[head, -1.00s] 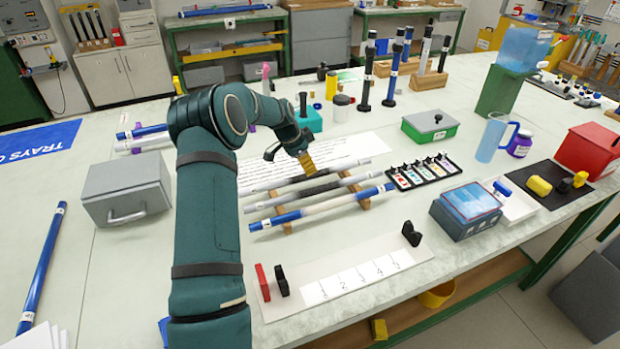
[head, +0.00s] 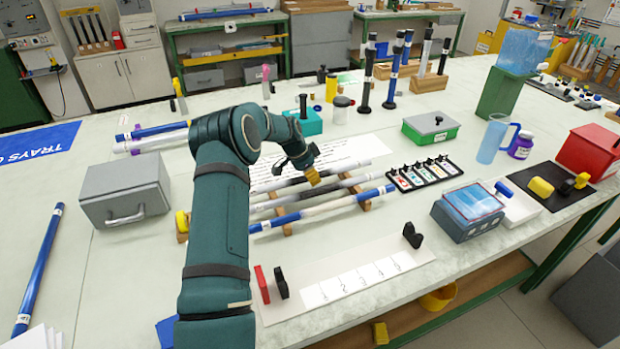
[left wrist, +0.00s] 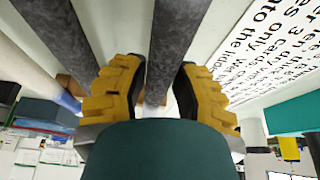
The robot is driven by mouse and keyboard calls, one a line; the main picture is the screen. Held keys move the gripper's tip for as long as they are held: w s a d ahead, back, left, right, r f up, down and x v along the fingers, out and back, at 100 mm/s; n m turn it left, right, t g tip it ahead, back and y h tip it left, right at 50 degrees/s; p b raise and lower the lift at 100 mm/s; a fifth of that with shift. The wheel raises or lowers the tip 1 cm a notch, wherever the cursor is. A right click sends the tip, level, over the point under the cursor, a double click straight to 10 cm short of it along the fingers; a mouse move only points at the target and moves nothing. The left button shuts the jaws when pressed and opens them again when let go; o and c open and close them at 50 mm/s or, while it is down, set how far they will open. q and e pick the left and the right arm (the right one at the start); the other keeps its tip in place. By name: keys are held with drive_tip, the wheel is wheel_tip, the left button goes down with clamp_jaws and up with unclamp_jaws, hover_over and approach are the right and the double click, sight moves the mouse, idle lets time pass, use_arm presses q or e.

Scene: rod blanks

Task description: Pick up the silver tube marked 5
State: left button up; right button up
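Several tubes lie across wooden supports in mid-table. The back grey-silver tube (head: 345,166) and the darker grey tube (head: 345,184) behind the blue-ended white tube (head: 335,205) are partly hidden by my left arm. No number on them is readable. My left gripper (head: 313,176) is over the two grey tubes, its yellow fingers pointing down. In the left wrist view the fingers (left wrist: 158,95) are apart. One grey tube (left wrist: 177,45) runs through the gap between them, with no clear contact; another (left wrist: 60,35) lies outside to the left. My right gripper is not in view.
A white strip numbered 1 to 5 (head: 358,284) lies in front, with black uprights at its ends. A tray of coloured cards (head: 425,172) and a blue-lidded box (head: 467,212) stand to the right. A grey toolbox (head: 125,190) stands left. Printed sheet behind the tubes.

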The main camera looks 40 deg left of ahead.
use_arm(q)
clamp_jaws()
